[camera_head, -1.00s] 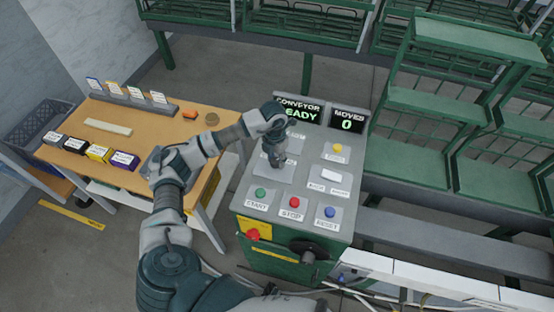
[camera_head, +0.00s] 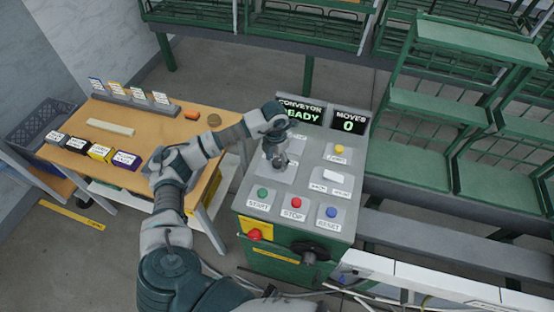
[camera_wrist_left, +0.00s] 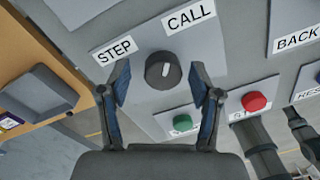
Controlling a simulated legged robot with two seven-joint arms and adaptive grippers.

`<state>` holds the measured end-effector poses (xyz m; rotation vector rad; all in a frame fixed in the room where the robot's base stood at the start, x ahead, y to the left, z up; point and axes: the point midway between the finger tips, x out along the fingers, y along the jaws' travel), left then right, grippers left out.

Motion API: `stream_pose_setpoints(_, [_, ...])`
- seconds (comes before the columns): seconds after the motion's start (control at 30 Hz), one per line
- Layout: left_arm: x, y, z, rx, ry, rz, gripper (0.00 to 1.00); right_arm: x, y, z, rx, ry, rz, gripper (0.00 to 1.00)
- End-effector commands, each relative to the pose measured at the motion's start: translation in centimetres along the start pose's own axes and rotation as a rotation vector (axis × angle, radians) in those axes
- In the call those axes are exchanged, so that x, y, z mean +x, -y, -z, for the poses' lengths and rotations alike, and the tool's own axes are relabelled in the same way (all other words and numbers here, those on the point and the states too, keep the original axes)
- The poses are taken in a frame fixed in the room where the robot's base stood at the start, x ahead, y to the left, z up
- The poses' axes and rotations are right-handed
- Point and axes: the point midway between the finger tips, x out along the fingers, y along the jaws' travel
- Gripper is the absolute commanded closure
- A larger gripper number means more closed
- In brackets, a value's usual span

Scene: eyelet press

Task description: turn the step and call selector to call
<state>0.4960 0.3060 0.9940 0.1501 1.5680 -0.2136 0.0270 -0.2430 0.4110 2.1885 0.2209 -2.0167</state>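The step and call selector is a round dark knob (camera_wrist_left: 163,70) with a pale pointer mark, on a grey plate. In the left wrist view the STEP label (camera_wrist_left: 112,50) lies to its upper left and the CALL label (camera_wrist_left: 189,17) to its upper right. I cannot tell surely which label the mark faces. My left gripper (camera_wrist_left: 160,82) is open, with one finger on each side of the knob and visible gaps to it. In the head view my left gripper (camera_head: 279,161) is over the panel and hides the knob. My right gripper is not in view.
The console carries a green START button (camera_head: 262,193), a red STOP button (camera_head: 296,202), a blue RESET button (camera_head: 331,212) and a yellow button (camera_head: 339,149). The display (camera_head: 302,112) reads READY, partly covered by my arm. A wooden table (camera_head: 150,130) stands left.

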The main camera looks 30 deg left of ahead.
Motion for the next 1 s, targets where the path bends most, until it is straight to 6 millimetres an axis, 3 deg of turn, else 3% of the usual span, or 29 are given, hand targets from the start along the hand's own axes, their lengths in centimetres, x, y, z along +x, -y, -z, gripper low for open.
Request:
stream_pose_setpoints(0.23, [-1.6, 0.1, -0.1, 0.001, 0.004, 0.0, 0.36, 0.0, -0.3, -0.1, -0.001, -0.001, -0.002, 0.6])
stream_pose_setpoints(0.5, [-7.5, -0.1, 0.0, -0.001, 0.006, 0.0, 0.36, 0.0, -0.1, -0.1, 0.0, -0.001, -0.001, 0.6])
stream_pose_setpoints(0.7, [-10.8, -0.2, 0.1, 0.0, 0.004, 0.001, 0.36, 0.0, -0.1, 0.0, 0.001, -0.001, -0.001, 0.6])
stream_pose_setpoints(1.0, [-11.9, -0.2, 0.2, 0.0, 0.001, 0.002, 0.36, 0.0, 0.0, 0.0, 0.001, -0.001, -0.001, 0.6])
